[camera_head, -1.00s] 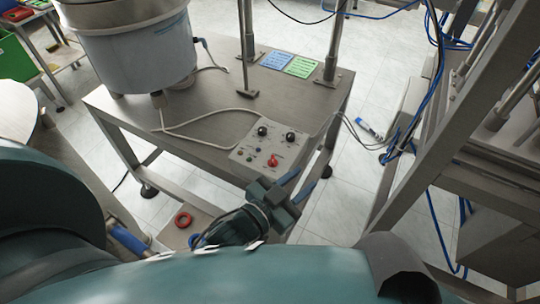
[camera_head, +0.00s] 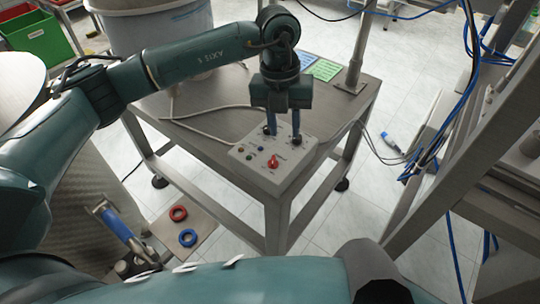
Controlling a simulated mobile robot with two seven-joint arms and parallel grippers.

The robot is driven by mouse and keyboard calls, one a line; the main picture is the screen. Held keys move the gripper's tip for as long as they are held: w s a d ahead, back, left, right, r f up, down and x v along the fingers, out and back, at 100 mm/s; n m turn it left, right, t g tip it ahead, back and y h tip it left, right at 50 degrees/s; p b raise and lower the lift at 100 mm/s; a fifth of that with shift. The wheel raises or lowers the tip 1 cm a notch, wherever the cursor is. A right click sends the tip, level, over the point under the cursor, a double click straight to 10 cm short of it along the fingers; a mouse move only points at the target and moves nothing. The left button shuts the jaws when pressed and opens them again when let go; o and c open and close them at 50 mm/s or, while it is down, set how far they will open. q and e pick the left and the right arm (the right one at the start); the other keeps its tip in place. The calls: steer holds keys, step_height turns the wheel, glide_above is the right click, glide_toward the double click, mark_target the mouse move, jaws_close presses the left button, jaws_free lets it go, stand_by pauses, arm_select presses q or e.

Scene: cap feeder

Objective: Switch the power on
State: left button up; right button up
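The light grey control box (camera_head: 246,152) sits on the front right corner of the metal table. Its red rotary switch (camera_head: 273,161) is on the front part of the panel, in plain view. My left gripper (camera_head: 283,134) hangs over the back of the box, pointing down. Its two blue fingers are apart with nothing seen between them. The fingertips are close to the black knobs at the rear of the panel and partly cover them; I cannot tell whether they touch. The red switch is nearer the camera than the fingers. My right gripper is not in view.
The large round feeder bowl (camera_head: 150,30) stands on the table (camera_head: 200,117) behind my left arm. A pale cable (camera_head: 195,128) runs across the tabletop. Blue and green cards (camera_head: 325,69) lie behind the gripper. A metal post (camera_head: 357,55) stands at right.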

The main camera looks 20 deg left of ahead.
mark_target(273, 159)
arm_select(q)
steer(key=shift+n+t+y, duration=0.3)
steer(key=shift+y, duration=0.3)
steer(key=a+f, duration=0.1)
steer(key=f, duration=0.3)
steer(key=w+f, duration=0.1)
steer(key=f, duration=0.3)
steer(key=a+f, duration=0.1)
steer(key=f, duration=0.3)
steer(key=shift+w+a+p, duration=0.15)
steer(key=shift+a+p, duration=0.15)
steer(key=shift+p, duration=0.1)
steer(key=shift+c, duration=0.2)
jaws_close()
